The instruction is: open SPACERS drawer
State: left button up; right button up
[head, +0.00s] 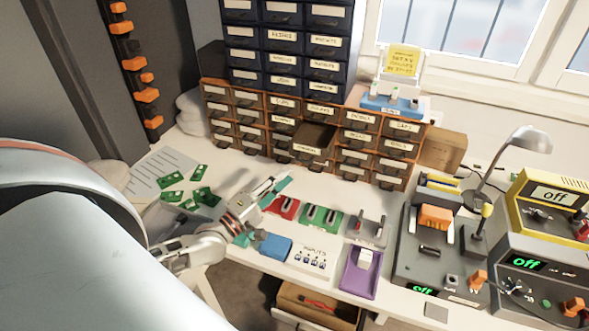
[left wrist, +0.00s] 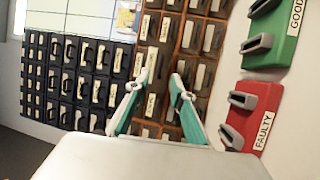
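A low orange-brown cabinet (head: 278,116) of small labelled drawers stands at the back of the table. One drawer (head: 316,136) in its middle is pulled out and shows a dark interior; its label is too small to read surely. I cannot make out which drawer is labelled SPACERS. My left gripper (head: 277,182) is in front of the cabinet, above the table and apart from the drawers. In the left wrist view its two teal-lined fingers (left wrist: 164,72) are spread with nothing held, pointing toward the orange-brown cabinet (left wrist: 217,8). My right gripper is not in view.
A dark blue drawer cabinet (head: 285,45) rises above the orange one. Green circuit boards (head: 171,180) lie left; instruments (head: 535,265) stand right.

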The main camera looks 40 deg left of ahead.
pick_arm(q)
jog(key=shift+v, duration=2.5)
